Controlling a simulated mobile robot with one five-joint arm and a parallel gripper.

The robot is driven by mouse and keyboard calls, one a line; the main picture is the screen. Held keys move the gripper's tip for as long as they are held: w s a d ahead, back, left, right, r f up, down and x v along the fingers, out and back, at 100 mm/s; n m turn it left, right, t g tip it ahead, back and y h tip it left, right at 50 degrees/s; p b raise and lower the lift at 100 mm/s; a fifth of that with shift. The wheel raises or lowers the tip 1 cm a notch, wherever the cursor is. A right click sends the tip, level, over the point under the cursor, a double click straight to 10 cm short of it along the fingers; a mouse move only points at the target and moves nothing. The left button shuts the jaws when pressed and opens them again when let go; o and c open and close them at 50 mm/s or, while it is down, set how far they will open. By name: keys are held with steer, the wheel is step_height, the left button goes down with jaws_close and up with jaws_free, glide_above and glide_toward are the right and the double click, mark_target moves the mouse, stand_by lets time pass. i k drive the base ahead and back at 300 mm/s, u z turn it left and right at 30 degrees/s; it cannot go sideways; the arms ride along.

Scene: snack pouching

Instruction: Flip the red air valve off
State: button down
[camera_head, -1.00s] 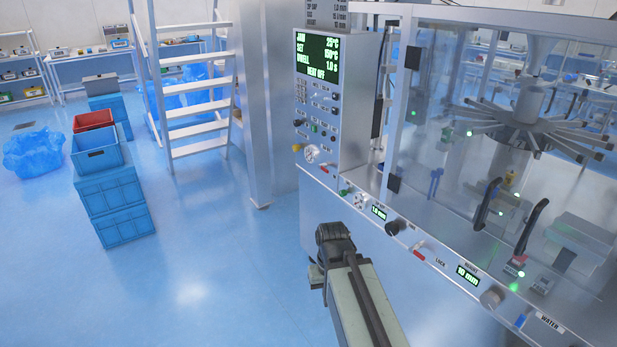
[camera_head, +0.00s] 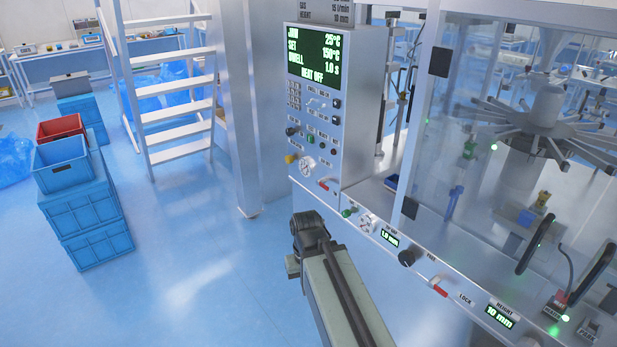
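A small red lever (camera_head: 325,184) sits low on the grey control panel (camera_head: 312,150), just under a round gauge (camera_head: 307,164); its label is too small to read. A second red-handled lever (camera_head: 438,287) is on the machine's lower front rail, beside the LOCK label. The frames do not show which lever is the air valve. My arm reaches up from the bottom middle and ends in view at a dark joint, below the panel and apart from both levers. My gripper's fingers do not show.
A green knob (camera_head: 349,211), a round dial (camera_head: 368,223) and a black knob (camera_head: 407,258) line the front rail. The panel display (camera_head: 314,57) reads HEAT OFF. Blue crates (camera_head: 85,210) and a ladder (camera_head: 170,100) stand left. The blue floor before the machine is clear.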

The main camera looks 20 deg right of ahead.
mark_target(319, 183)
steer(key=i, duration=1.1)
steer(key=u, duration=1.8)
